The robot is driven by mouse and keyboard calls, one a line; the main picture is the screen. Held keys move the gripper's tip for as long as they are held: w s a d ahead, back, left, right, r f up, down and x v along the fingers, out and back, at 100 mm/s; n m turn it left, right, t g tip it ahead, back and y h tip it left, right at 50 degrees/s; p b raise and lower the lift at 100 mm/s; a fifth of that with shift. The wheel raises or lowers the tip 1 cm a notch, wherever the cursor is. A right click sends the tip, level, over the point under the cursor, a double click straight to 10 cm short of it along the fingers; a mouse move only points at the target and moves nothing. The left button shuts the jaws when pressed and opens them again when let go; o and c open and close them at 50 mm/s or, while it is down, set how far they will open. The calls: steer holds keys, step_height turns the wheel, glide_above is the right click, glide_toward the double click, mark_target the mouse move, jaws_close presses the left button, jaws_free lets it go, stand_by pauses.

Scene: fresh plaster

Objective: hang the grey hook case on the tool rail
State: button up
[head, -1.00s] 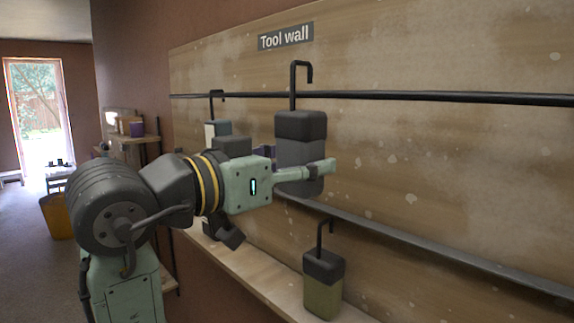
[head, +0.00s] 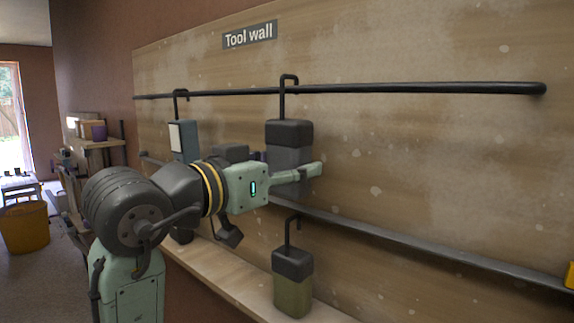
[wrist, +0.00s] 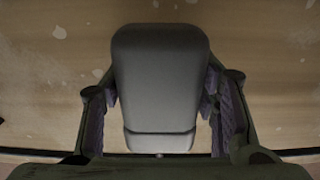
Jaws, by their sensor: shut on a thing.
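The grey hook case (head: 290,150) is upright, with a dark top and a black hook, in front of the tool wall. My gripper (head: 291,165) is shut on its body; the wrist view shows the case (wrist: 160,75) between the two fingers (wrist: 160,108). The tool rail (head: 420,88) is a black bar running across the upper wall. The hook's bend shows just above the rail line and its tip overlaps the rail in the head view. I cannot tell whether the hook bears on the rail or is slightly in front of it.
A blue and white case (head: 184,141) hangs from the rail to the left. An olive hook case (head: 292,290) stands on the wooden ledge (head: 225,284) below. A lower dark bar (head: 400,237) crosses the wall. The rail is clear to the right.

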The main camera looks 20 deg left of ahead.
steer(key=shift+f, duration=0.1)
steer(key=o, duration=1.4)
steer(key=shift+s, duration=0.1)
steer(key=v, duration=1.2)
